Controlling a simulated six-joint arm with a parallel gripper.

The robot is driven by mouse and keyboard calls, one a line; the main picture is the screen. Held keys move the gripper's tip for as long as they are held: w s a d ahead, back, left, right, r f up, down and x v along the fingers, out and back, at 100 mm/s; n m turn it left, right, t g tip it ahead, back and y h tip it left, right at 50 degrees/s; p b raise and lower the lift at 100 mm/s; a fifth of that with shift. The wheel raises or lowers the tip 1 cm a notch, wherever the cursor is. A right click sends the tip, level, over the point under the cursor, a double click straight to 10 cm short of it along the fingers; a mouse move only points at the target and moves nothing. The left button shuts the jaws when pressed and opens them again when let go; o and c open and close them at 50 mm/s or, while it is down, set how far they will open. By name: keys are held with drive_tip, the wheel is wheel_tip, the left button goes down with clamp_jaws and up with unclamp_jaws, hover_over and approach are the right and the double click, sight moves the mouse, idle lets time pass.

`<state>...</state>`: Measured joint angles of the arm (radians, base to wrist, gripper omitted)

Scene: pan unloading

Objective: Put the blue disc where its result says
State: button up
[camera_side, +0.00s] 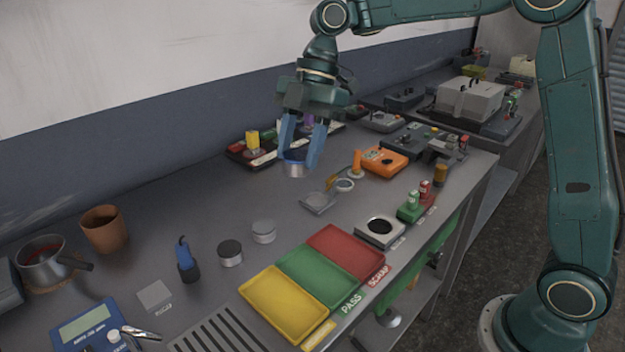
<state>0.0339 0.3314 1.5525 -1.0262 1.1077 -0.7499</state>
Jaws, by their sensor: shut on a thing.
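At the front lie a yellow tray (283,304), a green tray (316,276) labelled PASS and a red tray (345,253) labelled SCRAP. All three look empty. A square station with a dark round opening (380,227) stands right of the red tray. Beside it are a green lamp block (411,209) and a red one (425,190).
Two grey discs (230,254) (264,232) stand left of the trays. The small grey plate (318,203), an orange device (384,161) and a rack of coloured pieces (252,148) surround the gripper. A pan (43,258), brown pot (104,229) and blue meter (88,328) are at left.

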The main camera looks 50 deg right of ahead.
drive_tip(key=shift+s+a+f+n, duration=0.1)
drive_tip(key=shift+s+a+n, duration=0.05)
drive_tip(key=shift+s+a, duration=0.3)
drive_tip(key=shift+s+a+f+n, duration=0.15)
drive_tip(key=shift+s+a, duration=0.1)
drive_tip(key=shift+s, duration=0.3)
drive_tip(key=shift+r, duration=0.1)
hover_over(298, 269)
drive_tip(key=d, duration=0.2)
wheel_tip(298, 269, down, 16)
drive_tip(key=shift+w+a+r, duration=0.1)
drive_tip(key=shift+r, duration=0.05)
drive_tip(key=shift+f, duration=2.15)
drive_tip(key=shift+f, duration=0.2)
drive_tip(key=o, duration=1)
